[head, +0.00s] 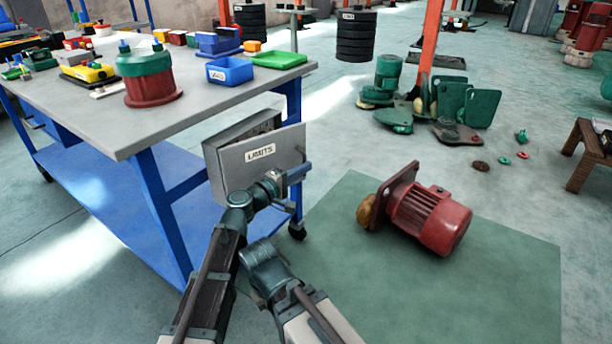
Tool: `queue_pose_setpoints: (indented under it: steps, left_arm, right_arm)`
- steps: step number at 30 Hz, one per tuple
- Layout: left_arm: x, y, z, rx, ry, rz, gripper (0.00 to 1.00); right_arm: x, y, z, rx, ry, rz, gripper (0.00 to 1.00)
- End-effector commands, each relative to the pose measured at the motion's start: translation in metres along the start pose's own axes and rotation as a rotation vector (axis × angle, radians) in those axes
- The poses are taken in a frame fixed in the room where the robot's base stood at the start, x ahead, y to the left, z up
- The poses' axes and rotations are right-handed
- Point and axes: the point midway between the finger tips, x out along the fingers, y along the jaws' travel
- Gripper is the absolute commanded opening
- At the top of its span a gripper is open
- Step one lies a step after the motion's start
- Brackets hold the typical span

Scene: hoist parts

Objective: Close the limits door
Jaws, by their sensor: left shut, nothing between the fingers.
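The limits box (216,172) is a grey box at the near right end of the workbench. Its grey door (285,152) carries a white label reading LIMITS and stands partly open, with a dark gap along the top between door and box. My left gripper (301,171) is shut and empty at the lower right edge of the door, in front of its outer face. I cannot tell whether it touches the door. My right arm shows at the bottom centre, but its gripper does not show.
The blue-framed workbench (135,135) stands at left with bins and parts on top. A red motor (430,215) lies on the green floor mat (500,290) to the right. Green parts (468,105) stand around an orange post behind.

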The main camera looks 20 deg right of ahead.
Motion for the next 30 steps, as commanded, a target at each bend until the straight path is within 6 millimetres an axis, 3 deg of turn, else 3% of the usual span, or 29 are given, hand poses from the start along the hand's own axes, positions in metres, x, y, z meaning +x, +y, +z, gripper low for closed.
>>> queue_pose_setpoints:
  steps: [6, 12, 30]
  left_arm:
    - [0.017, 0.000, -0.032, -0.001, 0.043, 0.000, 0.00]
    - [0.022, 0.000, -0.050, -0.001, 0.041, 0.000, 0.00]
    - [0.025, 0.000, -0.062, -0.001, 0.040, 0.000, 0.00]
  right_arm:
    - [0.000, 0.000, 0.000, 0.000, 0.000, 0.000, 0.00]
    - [0.000, 0.000, 0.000, 0.000, 0.000, 0.000, 0.00]
    - [0.000, 0.000, 0.000, 0.000, 0.000, 0.000, 0.00]
